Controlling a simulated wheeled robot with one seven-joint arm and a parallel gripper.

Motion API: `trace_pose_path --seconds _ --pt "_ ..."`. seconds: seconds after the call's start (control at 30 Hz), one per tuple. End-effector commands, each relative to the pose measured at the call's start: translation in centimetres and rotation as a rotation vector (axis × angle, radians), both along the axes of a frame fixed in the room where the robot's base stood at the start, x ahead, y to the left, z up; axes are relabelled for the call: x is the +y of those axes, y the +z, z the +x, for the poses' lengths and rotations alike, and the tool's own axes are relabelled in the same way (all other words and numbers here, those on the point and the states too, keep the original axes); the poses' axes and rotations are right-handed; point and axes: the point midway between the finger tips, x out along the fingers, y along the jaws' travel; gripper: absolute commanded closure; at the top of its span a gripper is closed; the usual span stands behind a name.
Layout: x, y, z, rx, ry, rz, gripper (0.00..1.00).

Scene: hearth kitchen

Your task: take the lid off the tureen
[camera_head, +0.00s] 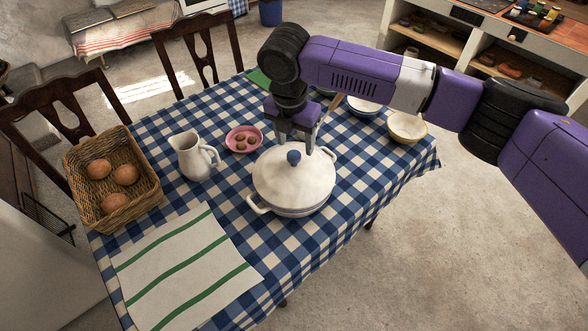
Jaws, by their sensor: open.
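The white tureen (301,211) stands on the checked table, with a handle on each side and a blue band around its body. Its white lid (280,180) sits on top and has a blue knob (293,157). My gripper (297,149) points down at the lid's far side, close to the knob. Its fingers are apart. I cannot tell from this one view how high the fingertips are above the lid or whether they touch the knob.
A white pitcher (193,160) and a pink dish (243,139) stand left of the tureen. A wicker basket (147,172) holds brown rolls. A striped cloth (185,268) lies at the front left. Bowls (407,127) stand at the right. Bare tablecloth (370,165) lies right of the tureen.

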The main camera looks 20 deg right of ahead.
Motion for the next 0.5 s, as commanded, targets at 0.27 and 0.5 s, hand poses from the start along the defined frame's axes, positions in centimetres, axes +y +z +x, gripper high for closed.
trace_pose_path --seconds 0.27,0.5 --pt "0.5 -3.5 -0.1 0.002 -0.001 0.001 0.42" --pt "0.2 -5.4 0.1 0.000 0.000 0.001 0.42"
